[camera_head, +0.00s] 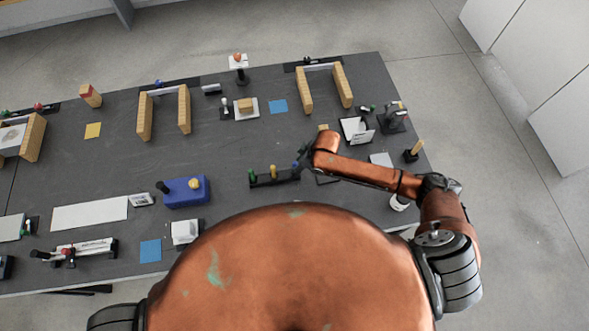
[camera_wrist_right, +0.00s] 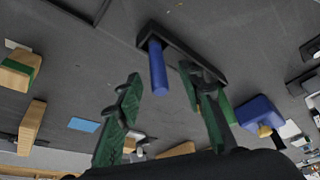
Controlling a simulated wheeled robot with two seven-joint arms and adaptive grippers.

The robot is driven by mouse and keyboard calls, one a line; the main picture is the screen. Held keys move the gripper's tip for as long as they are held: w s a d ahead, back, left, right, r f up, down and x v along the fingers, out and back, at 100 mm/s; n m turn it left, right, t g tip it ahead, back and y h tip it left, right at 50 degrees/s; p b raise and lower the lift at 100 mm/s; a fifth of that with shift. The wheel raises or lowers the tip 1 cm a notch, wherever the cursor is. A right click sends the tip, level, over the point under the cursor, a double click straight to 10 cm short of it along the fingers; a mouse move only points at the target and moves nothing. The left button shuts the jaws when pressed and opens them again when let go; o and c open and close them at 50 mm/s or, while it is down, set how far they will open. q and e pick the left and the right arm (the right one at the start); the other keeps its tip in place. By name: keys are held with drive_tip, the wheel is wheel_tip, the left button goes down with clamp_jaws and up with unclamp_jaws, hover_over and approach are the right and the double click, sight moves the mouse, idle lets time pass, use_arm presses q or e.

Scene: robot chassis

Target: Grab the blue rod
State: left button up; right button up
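The blue rod (camera_wrist_right: 158,70) stands in a dark rack (camera_wrist_right: 180,50), at the rack's end, in the right wrist view. In the head view the rack (camera_head: 268,181) is at the table's middle and also holds a green rod (camera_head: 252,174) and a yellow rod (camera_head: 273,171). The blue rod (camera_head: 296,166) is at its right end, partly covered. My right gripper (camera_wrist_right: 160,80) is open, its green-padded fingers on either side of the rod in the picture, with no clear contact. In the head view it is mostly hidden by my arm. My left gripper is out of view.
A blue box (camera_head: 186,191) with a yellow knob stands left of the rack. Wooden block supports (camera_head: 304,91) stand farther back. A small stand (camera_head: 413,151) is near the right table edge. Bare table (camera_head: 220,150) lies behind the rack.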

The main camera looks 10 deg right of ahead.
drive_tip(key=x, duration=0.4)
drive_tip(key=shift+w+f+p, duration=0.1)
drive_tip(key=shift+f+p, duration=0.15)
drive_tip(key=shift+p, duration=0.05)
drive_tip(key=shift+c, duration=0.7)
clamp_jaws()
